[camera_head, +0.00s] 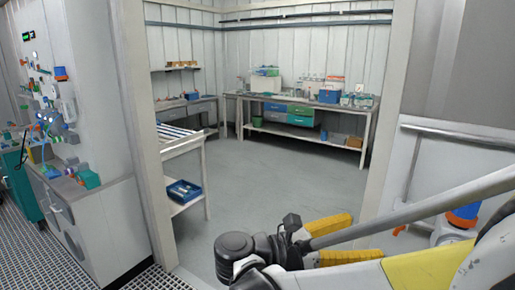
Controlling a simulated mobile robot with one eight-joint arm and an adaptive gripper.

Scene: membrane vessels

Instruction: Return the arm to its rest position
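My arm reaches in from the lower right of the head view, with white and yellow links and a long grey bar. Its dark end, with my gripper (289,235), is low in the middle of the picture, in front of the grey floor. The arm's own parts crowd around it, so its fingers cannot be made out clearly. I see no object held in it.
A doorway opens onto a room with a long workbench (297,100) at the back and a side table (180,147) at left. A blue crate (183,191) sits on its lower shelf. Wall equipment (52,125) stands left, a railing (457,133) right. The room's middle floor is clear.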

